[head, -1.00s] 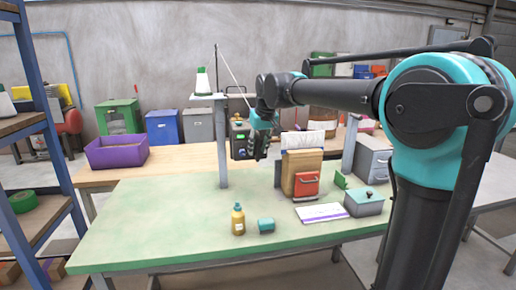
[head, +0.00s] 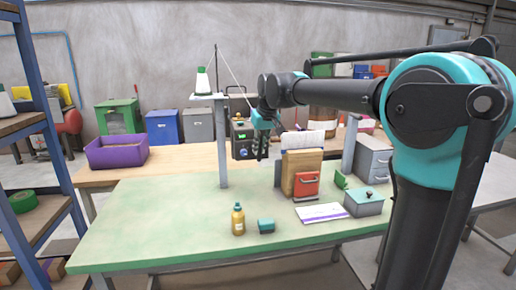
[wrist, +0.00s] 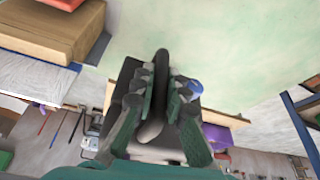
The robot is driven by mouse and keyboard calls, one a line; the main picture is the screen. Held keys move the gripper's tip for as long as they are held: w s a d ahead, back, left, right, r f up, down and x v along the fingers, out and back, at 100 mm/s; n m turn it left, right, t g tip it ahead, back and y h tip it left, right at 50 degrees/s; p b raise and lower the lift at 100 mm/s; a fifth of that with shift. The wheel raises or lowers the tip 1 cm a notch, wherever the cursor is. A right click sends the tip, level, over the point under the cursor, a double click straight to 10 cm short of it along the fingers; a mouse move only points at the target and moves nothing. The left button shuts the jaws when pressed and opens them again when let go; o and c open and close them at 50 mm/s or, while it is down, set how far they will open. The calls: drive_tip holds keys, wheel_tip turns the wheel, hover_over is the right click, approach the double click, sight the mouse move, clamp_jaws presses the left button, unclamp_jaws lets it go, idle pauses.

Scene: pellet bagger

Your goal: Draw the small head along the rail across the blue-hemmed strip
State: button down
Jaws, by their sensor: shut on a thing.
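My gripper (head: 262,150) is above the far part of the green table, just left of the bag. In the wrist view its two fingers (wrist: 160,95) are closed around a dark, elongated grip (wrist: 154,106), which seems to belong to the small dark head (wrist: 124,85) beside it. The strip also shows in the wrist view (wrist: 35,75), with a blue edge. The rail cannot be made out clearly.
A post (head: 222,150) carries a thread cone (head: 202,80), its thread running toward my wrist. A red box (head: 306,184) sits before the bag.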

drive_tip(key=w+d, duration=0.4)
drive_tip(key=d, duration=1)
drive_tip(key=w+d, duration=0.4)
drive_tip(key=d, duration=1)
drive_tip(key=w+d, duration=0.4)
drive_tip(key=d, duration=1)
drive_tip(key=shift+d, duration=0.15)
drive_tip(key=shift+w, duration=0.1)
drive_tip(key=c, duration=1.7)
unclamp_jaws()
drive_tip(key=shift+d, duration=0.25)
drive_tip(key=shift+o, duration=0.8)
drive_tip(key=shift+a, duration=0.25)
drive_tip(key=v, duration=1.2)
